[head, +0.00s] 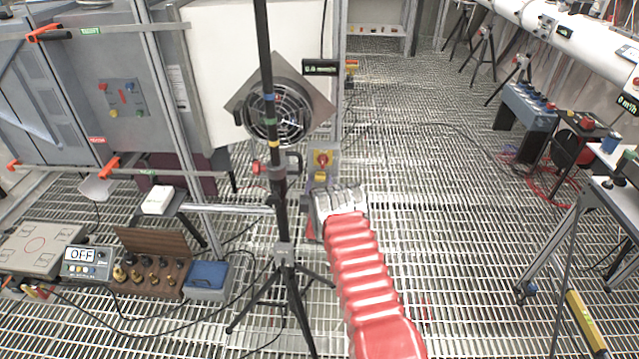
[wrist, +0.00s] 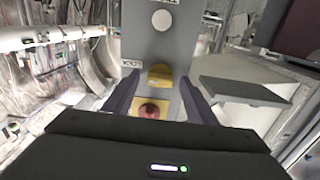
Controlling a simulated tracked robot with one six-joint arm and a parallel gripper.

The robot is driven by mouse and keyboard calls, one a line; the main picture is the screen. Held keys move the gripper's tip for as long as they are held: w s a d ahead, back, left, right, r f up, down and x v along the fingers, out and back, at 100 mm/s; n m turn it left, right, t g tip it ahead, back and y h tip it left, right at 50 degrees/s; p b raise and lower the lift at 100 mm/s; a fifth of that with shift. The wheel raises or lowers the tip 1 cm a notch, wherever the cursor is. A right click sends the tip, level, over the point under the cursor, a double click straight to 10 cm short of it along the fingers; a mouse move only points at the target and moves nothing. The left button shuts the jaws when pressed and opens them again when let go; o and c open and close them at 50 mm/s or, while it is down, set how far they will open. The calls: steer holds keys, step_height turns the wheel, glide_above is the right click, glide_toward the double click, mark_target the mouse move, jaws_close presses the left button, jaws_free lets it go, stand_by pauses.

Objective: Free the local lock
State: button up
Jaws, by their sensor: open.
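A grey control panel stands ahead of my arm, beside the black pole. On it, a red knob (head: 322,159) sits on a yellow plate, with a small yellow part (head: 320,178) below it. In the wrist view the red knob (wrist: 149,110) shows on its yellow plate, and the yellow part (wrist: 160,75) lies between my two dark fingers. My gripper (wrist: 159,84) is open, its fingers either side of the panel's middle. I cannot tell whether they touch anything. In the head view my arm in its red sleeve hides the panel's lower part.
A black tripod pole (head: 268,120) with a fan (head: 277,115) stands just left of the panel. A wooden rack (head: 150,262), a blue box (head: 207,276) and an OFF display unit (head: 88,262) lie lower left. The grating floor to the right (head: 440,200) is mostly clear.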

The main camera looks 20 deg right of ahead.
steer(key=shift+c, duration=0.2)
steer(key=c, duration=1)
steer(key=shift+c, duration=0.2)
steer(key=shift+n, duration=0.4)
steer(key=n, duration=0.4)
steer(key=shift+a, duration=0.1)
steer(key=n, duration=0.4)
steer(key=shift+a+n, duration=0.1)
steer(key=shift+n, duration=0.2)
steer(key=n, duration=0.4)
steer(key=shift+w+a+f+n, duration=0.1)
steer(key=shift+f+n, duration=0.05)
steer(key=shift+n, duration=0.15)
steer(key=shift+a+f+n, duration=0.1)
steer(key=shift+n, duration=2)
